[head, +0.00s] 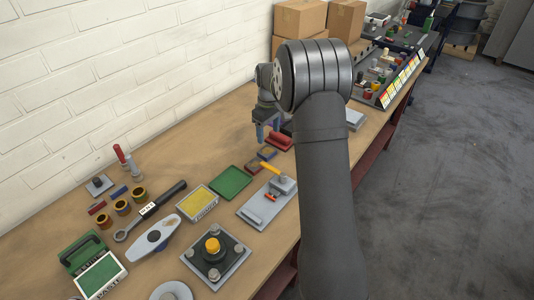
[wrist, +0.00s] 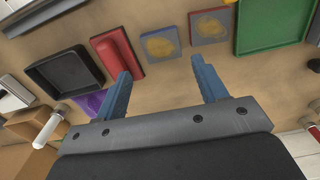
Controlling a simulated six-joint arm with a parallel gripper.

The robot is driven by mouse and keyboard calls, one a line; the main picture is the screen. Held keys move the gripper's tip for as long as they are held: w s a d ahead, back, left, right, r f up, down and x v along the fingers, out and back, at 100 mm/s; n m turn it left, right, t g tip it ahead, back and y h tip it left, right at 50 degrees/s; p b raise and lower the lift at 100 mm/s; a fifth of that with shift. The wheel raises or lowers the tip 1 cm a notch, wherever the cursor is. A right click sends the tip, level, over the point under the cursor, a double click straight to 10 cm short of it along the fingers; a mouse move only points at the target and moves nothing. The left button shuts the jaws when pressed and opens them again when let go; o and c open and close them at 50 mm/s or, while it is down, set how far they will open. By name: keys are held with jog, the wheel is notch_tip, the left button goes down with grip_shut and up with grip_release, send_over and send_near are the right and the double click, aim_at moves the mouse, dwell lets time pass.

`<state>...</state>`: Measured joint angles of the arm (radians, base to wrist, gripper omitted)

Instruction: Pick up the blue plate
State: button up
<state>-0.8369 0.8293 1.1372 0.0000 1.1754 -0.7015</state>
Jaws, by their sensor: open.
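The blue plate (head: 267,153) is a small flat square with blue edges and a brownish top, lying on the bench. In the wrist view the blue plate (wrist: 160,43) shows a yellowish patch and lies just beyond the gap between my fingers. A similar plate with red edges (head: 253,166) lies beside it, and it also shows in the wrist view (wrist: 212,25). My gripper (head: 267,136) is open and empty, pointing down; the wrist view shows its two blue fingers (wrist: 160,67) spread apart. Its height above the bench is hard to tell.
A red block (head: 281,140) lies close to the blue plate on one side. A green tray (head: 230,182) lies beyond the red-edged plate. A black tray (wrist: 65,75) is left of the red block in the wrist view. Cardboard boxes (head: 300,18) stand by the wall.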

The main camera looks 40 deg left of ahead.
aim_at(267, 151)
jog(key=f, duration=0.8)
jog(key=shift+a+f, duration=0.3)
jog(key=c, duration=1.1)
jog(key=shift+o, duration=0.2)
jog(key=shift+r, duration=0.15)
